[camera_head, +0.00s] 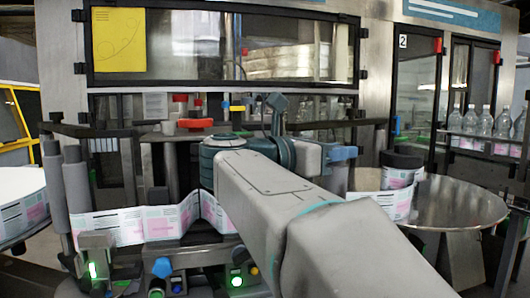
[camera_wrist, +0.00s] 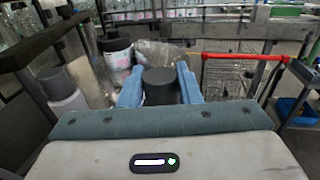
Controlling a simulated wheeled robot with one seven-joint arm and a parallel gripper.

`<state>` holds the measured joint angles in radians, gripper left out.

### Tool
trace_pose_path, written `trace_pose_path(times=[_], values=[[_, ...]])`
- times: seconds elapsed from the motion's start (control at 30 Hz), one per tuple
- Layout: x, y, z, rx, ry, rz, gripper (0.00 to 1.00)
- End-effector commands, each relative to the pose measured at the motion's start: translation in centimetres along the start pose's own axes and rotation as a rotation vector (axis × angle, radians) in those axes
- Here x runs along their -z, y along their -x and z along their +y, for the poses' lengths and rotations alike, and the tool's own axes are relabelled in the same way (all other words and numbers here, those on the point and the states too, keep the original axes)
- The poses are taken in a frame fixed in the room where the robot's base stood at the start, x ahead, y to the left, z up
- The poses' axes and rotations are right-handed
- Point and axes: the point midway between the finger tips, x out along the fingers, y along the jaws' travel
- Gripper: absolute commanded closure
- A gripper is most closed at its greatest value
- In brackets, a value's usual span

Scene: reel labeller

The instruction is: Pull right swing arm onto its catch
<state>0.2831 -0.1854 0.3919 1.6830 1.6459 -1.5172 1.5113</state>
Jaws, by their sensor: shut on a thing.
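My gripper (camera_head: 342,154) reaches to the right side of the labeller in the head view, and my own arm covers much of the middle. In the wrist view its two blue fingers (camera_wrist: 160,76) are closed around a dark upright cylinder (camera_wrist: 160,88), which looks like the grip or roller of the right swing arm. A dark bar (camera_head: 366,122), likely part of that right swing arm, shows just above the gripper in the head view. The catch cannot be made out in either view.
Grey rollers (camera_head: 76,186) and label web (camera_head: 122,226) are at left.

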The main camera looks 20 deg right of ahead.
Motion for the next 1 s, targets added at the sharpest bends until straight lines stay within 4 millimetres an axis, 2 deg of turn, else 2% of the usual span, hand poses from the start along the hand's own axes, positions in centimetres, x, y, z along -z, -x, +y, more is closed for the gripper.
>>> trace_pose_path(times=[0.37,0.4,0.47,0.8,0.87,1.0], values=[[-0.3,0.0,0.0,0.002,-0.001,-0.005,1.00],[-0.3,0.0,0.0,0.002,-0.001,-0.006,0.64],[-0.3,0.0,0.0,0.001,-0.001,-0.005,0.48],[-0.1,0.3,0.0,0.000,0.000,-0.003,0.48],[-0.1,0.8,0.1,-0.001,0.000,-0.003,0.48],[-0.1,3.1,0.1,-0.004,-0.001,-0.002,0.48]])
